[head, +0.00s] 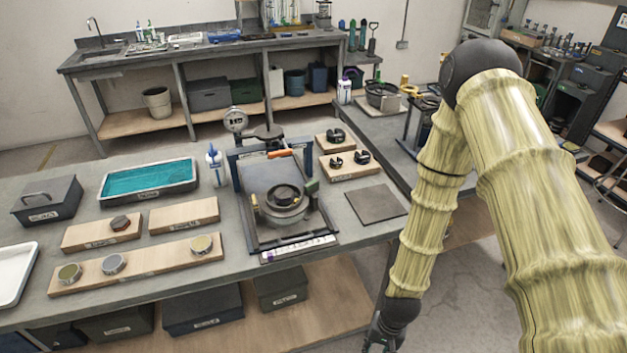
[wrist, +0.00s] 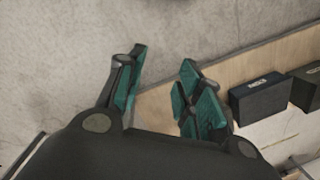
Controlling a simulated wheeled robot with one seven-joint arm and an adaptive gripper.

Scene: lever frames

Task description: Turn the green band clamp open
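A round dark clamp fixture (head: 283,208) sits on a dark tray-like stand on the workbench. A small green piece (head: 312,187) shows at its right side; it looks like the green band clamp's lever, but it is too small to tell its position. My gripper (head: 380,345) hangs low at the bottom edge of the head view, beyond the bench's front right edge and well apart from the clamp. In the wrist view my gripper (wrist: 161,85) has its teal-padded fingers spread with nothing between them. The clamp is outside the wrist view.
Behind the fixture stand a gauge (head: 235,121) and an orange handle (head: 280,153). Wooden blocks (head: 185,214), a teal-filled tray (head: 148,180) and a white bottle (head: 214,165) are to the left. A flat grey plate (head: 376,204) lies right of the fixture. Boxes (wrist: 257,100) sit on the lower shelf.

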